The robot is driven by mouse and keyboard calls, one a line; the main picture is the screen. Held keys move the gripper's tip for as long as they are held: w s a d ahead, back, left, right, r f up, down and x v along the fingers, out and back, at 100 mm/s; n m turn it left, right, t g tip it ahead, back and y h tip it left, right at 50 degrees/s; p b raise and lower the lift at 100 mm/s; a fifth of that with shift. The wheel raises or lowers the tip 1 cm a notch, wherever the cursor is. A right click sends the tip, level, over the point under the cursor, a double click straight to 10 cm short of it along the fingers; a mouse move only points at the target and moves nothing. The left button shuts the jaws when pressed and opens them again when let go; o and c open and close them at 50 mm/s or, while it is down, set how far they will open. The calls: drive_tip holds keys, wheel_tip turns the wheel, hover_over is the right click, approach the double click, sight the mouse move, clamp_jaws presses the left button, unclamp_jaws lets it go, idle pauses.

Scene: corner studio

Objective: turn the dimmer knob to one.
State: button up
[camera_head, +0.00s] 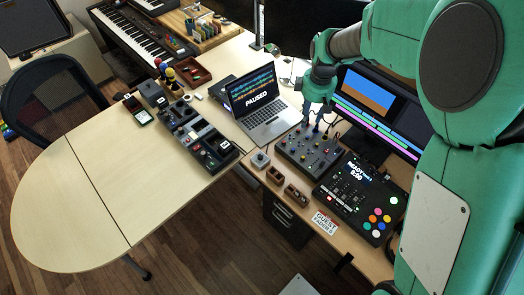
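A small grey box with a round knob on top (260,159) sits near the front edge of the desk, left of the mixer. It looks like the dimmer, but its markings are too small to read, so its setting cannot be told. My gripper (317,116) points down above the back edge of the grey mixer (308,153), right of the laptop. It is apart from the small knob box, to its upper right. The fingertips are small and dark against the mixer, and their opening is unclear. I see nothing held.
A laptop reading "PAUSED" (267,112) stands behind the knob box. Wooden holders (296,195) and a black pad controller (358,197) are at the right. A row of pedals (205,140) lies left. A monitor (370,105) stands behind my gripper. The rounded table end (65,215) is clear.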

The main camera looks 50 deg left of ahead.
drive_tip(key=s+a+f+n, duration=0.2)
drive_tip(key=s+a+f, duration=0.2)
drive_tip(key=a+f, duration=0.3)
drive_tip(key=n+g+h+p, duration=0.1)
drive_tip(key=n+p, duration=0.1)
drive_tip(key=n, duration=0.1)
hover_over(261, 156)
wheel_tip(261, 156, down, 9)
drive_tip(key=shift+w+a+r, duration=0.15)
drive_tip(key=shift+w+a, duration=0.1)
drive_tip(key=shift+a, duration=0.1)
drive_tip(key=shift+s+d+f+b, duration=0.1)
drive_tip(key=shift+s+f+b, duration=0.1)
drive_tip(key=shift+f, duration=3.25)
drive_tip(key=shift+s+d+f+b, duration=0.1)
drive_tip(key=shift+f+b, duration=0.05)
drive_tip(key=shift+f, duration=3.3)
clamp_jaws()
